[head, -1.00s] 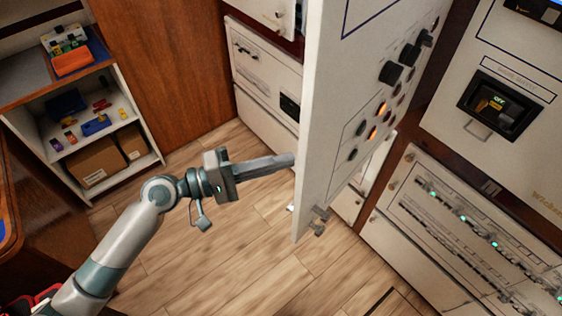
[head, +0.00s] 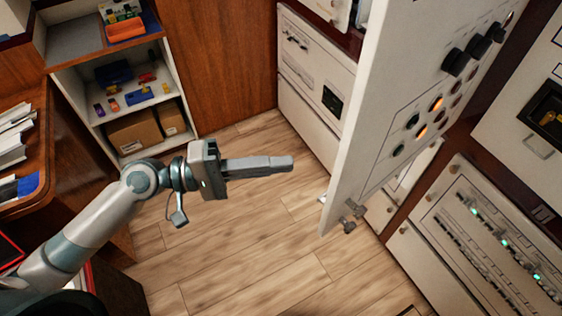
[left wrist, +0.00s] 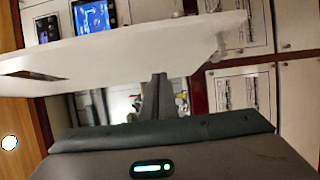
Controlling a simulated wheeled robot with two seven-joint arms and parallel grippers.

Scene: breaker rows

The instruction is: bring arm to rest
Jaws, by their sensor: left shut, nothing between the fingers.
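My left gripper (head: 292,162) is shut and empty in the head view. It reaches in from the left over the wooden floor and points right, toward the open white panel door (head: 385,130). In the head view a gap of floor shows between its fingertips and the door's edge. In the left wrist view the shut fingers (left wrist: 158,95) stand in the middle, with the white door (left wrist: 120,55) across the view above and beyond them. My right gripper is in neither view.
A shelf unit (head: 125,140) with boxes and small parts stands at the left, beside a wooden desk (head: 55,165) with papers. White cabinets (head: 310,80) stand behind the door. A breaker row panel (head: 490,235) is at the right. The wooden floor (head: 250,250) is clear.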

